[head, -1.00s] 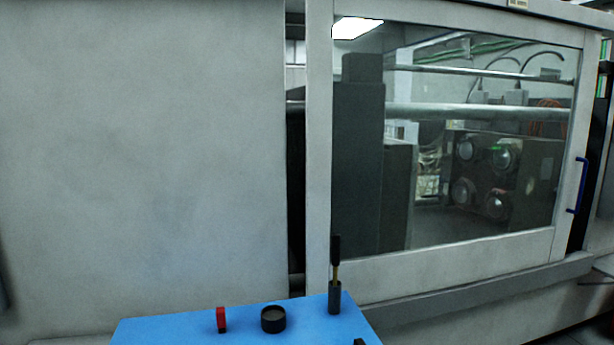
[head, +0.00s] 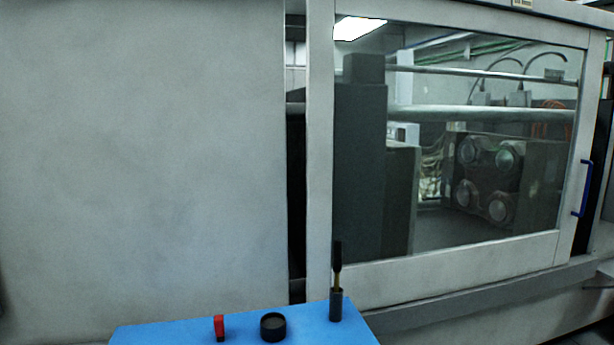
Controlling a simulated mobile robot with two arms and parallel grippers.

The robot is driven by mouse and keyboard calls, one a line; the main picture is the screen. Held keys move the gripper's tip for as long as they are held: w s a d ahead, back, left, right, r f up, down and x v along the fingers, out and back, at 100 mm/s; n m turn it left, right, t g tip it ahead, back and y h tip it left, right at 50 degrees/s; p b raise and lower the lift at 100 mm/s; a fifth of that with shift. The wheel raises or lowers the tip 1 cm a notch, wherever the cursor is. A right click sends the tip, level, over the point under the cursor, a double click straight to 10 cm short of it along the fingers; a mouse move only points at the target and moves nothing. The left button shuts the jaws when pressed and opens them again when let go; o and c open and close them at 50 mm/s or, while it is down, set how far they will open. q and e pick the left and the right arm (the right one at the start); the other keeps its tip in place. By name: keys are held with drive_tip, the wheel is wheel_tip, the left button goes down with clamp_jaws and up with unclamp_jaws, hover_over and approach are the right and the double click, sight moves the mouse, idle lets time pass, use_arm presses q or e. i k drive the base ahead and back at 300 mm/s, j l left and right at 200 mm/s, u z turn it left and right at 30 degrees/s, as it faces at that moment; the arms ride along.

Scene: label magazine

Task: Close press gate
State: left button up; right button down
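The press gate (head: 440,268) is a grey-white sliding frame with a large clear window, filling the right half of the head view. Its blue handle (head: 586,188) is at the gate's right edge. A dark narrow gap (head: 296,200) shows between the gate's left edge and the plain grey panel at left. Another dark opening shows to the right of the gate near the handle. Through the window I see machine blocks, bars and hoses. Neither of my grippers is in view.
A blue tabletop (head: 180,332) is at the bottom, in front of the machine. On it stand a red block (head: 219,328), a black round cup (head: 273,327) and a dark holder with a brush-like tool (head: 336,290). A grey ledge (head: 470,292) runs below the gate.

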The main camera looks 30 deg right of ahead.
sight(377, 284)
drive_tip(key=i+l, duration=0.55)
drive_tip(key=i, duration=0.3)
